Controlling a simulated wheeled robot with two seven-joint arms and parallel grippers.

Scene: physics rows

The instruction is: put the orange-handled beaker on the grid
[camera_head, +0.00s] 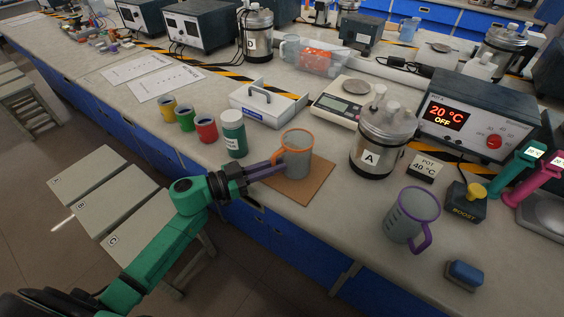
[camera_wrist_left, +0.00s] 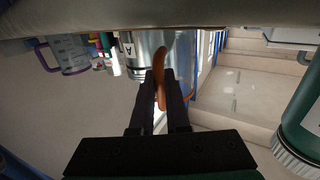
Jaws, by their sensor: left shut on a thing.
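The orange-handled beaker (camera_head: 297,155) is a grey cup with an orange rim, upright at or just above a brown square mat (camera_head: 315,186); I cannot tell whether it touches. My left gripper (camera_head: 279,164) reaches in from the left and is shut on its orange handle. In the left wrist view, the fingers (camera_wrist_left: 161,88) close around the orange handle (camera_wrist_left: 161,62). I cannot make out a clear grid in either view. My right gripper is not in view.
A scale (camera_head: 341,106) and white box (camera_head: 266,106) stand behind. A purple-handled beaker (camera_head: 410,216) stands front right. Bare bench lies between it and the mat.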

